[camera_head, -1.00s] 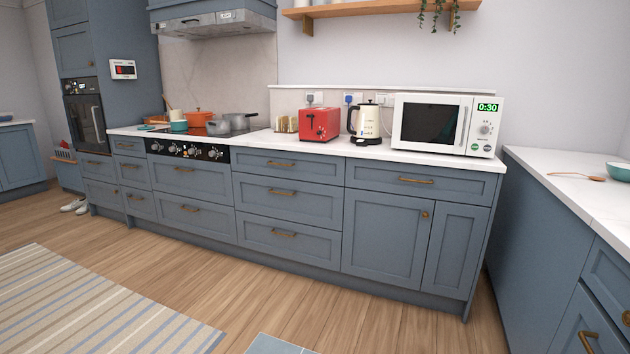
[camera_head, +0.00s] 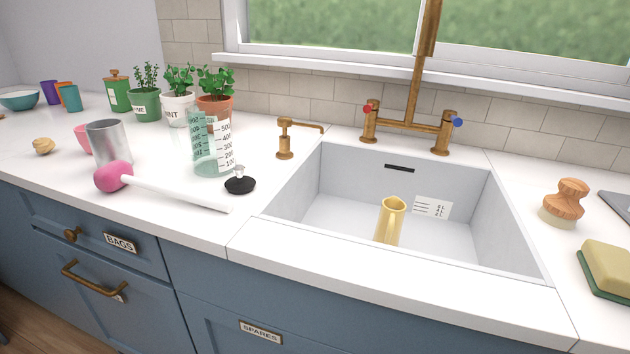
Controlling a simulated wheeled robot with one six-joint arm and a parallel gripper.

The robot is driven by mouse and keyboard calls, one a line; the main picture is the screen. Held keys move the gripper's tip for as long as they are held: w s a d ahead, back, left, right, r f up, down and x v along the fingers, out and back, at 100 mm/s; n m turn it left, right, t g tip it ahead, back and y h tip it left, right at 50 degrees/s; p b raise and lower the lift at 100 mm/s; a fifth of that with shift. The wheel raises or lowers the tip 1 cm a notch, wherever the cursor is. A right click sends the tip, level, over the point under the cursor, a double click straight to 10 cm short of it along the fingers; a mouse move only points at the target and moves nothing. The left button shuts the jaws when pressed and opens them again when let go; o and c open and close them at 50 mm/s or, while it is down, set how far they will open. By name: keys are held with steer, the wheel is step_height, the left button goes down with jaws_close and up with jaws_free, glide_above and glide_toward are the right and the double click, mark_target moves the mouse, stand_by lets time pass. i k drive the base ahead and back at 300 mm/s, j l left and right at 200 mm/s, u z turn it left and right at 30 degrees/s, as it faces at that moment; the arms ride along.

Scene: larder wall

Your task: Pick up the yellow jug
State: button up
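The yellow jug (camera_head: 391,222) stands upright inside the white sink (camera_head: 330,212), near the middle of the basin floor. Its open top faces up and its lower end is partly hidden by the sink's front rim. A handle seems to show on its near left side. My gripper is not in view, so nothing shows of its fingers or of anything in them.
A brass tap (camera_head: 412,125) rises behind the sink. A soap pump (camera_head: 285,140), black plug (camera_head: 240,181), measuring jug (camera_head: 213,145) and pink-headed plunger (camera_head: 150,186) stand or lie to the left. A wooden brush (camera_head: 566,200) and sponge (camera_head: 608,266) are at right.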

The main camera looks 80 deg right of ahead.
mark_target(392, 211)
steer(key=z, duration=2.05)
